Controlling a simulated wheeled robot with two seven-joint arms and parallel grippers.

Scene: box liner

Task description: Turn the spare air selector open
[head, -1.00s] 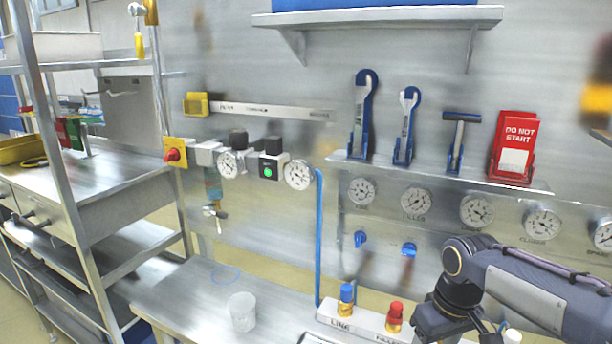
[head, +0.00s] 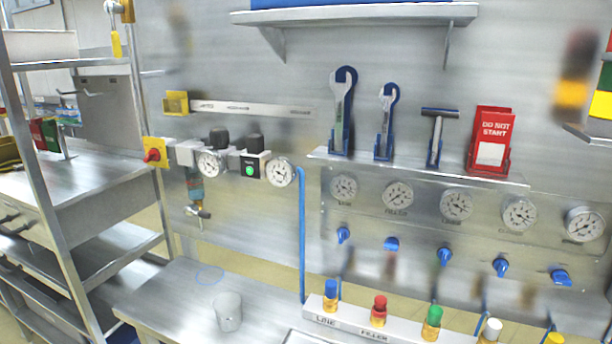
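A row of blue selector knobs runs along the steel panel under a row of dial gauges. The spare air selector appears to be the rightmost blue knob (head: 561,277), below the rightmost gauge (head: 585,224). Its handle looks wide and lies sideways, much like the second knob from the left (head: 391,243), while the other knobs look more upright. The small label at the rightmost gauge is too blurred to read. Neither of my grippers is in view.
A rail (head: 350,324) with coloured capped fittings stands on the bench below the knobs. A clear cup (head: 228,312) stands left of it. Wrenches, a hammer-like tool (head: 437,138) and a red DO NOT START sign (head: 490,140) stand on a ledge above the gauges.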

